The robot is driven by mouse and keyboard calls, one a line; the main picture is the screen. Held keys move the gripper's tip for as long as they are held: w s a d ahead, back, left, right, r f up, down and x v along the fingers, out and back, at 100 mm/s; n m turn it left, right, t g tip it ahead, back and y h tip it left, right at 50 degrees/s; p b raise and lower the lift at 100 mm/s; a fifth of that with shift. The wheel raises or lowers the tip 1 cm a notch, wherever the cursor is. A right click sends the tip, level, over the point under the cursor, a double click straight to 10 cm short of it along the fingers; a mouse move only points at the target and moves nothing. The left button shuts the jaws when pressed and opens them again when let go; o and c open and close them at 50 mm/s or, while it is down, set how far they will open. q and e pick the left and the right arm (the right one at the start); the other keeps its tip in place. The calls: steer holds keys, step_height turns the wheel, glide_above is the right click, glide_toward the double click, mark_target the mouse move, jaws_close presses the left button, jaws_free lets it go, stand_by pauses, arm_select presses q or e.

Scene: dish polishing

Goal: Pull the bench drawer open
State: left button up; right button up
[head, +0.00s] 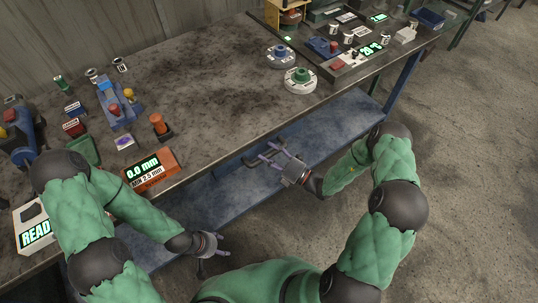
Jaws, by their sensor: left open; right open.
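The workbench (200,95) has a worn, stained top. A dark bar handle (248,162) shows just below its front edge, near the middle; the drawer front itself is mostly hidden under the bench top. My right gripper (270,152) is open, with its fingers at the handle. I cannot tell whether they touch it or straddle it. My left gripper (222,246) is open and empty, low in front of the bench and away from the handle.
An orange display box (152,168) reading 0.0 mm stands near the bench's front edge. A blue lower shelf (335,125) runs beneath the bench. The floor (470,200) at right is clear.

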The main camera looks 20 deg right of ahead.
jaws_close()
steer(key=s+d+p, duration=0.2)
steer(key=s+d, duration=0.2)
steer(key=s, duration=0.6)
steer(key=s+d+p, duration=0.3)
steer(key=s, duration=0.8)
steer(key=shift+s+d, duration=0.15)
steer(key=shift+d, duration=0.2)
jaws_free()
steer(key=v, duration=1.2)
